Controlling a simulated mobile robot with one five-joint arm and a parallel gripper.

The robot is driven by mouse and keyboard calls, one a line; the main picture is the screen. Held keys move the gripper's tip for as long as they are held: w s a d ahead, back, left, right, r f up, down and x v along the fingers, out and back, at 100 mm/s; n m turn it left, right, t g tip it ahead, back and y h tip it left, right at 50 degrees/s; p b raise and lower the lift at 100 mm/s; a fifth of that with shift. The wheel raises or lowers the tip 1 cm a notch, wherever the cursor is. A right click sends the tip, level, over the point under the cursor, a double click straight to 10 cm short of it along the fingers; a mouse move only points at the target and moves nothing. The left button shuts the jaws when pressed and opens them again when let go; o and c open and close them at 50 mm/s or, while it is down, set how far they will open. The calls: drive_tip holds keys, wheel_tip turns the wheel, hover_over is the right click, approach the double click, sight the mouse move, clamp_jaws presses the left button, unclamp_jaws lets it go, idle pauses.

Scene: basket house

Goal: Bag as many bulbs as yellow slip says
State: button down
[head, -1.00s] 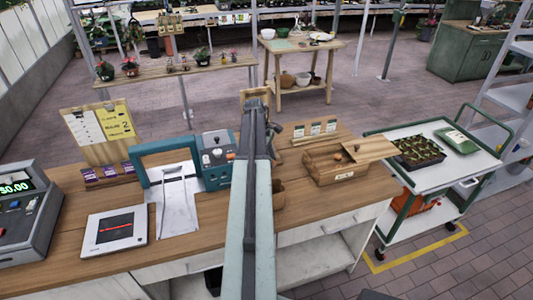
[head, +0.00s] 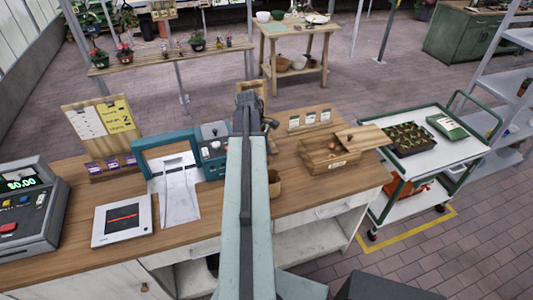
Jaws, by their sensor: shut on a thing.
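A board at the left holds the yellow slip (head: 117,117), which shows a large "2"; its smaller words are hard to read. A white paper bag (head: 180,200) hangs open at the teal frame (head: 150,160) on the counter. The wooden bulb box (head: 318,164) is right of my arm. Its lid (head: 368,138) sits pushed to the right, and a few small brown bulbs (head: 332,146) show inside. My gripper (head: 257,112) is above the counter, between bag and box. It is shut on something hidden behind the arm.
A cash register (head: 28,215) and a flat white scanner (head: 122,220) stand left. A brown pot (head: 275,184) is partly hidden by my arm. Seed packets (head: 310,118) stand behind the box. A green-framed cart (head: 400,165) with a seedling tray is at the right.

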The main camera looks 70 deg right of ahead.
wheel_tip(320, 180, down, 3)
drive_tip(key=shift+b, duration=0.9)
drive_tip(key=shift+r, duration=0.1)
drive_tip(key=c, duration=0.9)
unclamp_jaws()
drive_tip(key=shift+r, duration=0.1)
drive_tip(key=p+v, duration=0.7)
drive_tip(key=shift+w+r+p, duration=0.15)
drive_tip(key=shift+r+p, duration=0.1)
drive_tip(key=shift+p, duration=0.15)
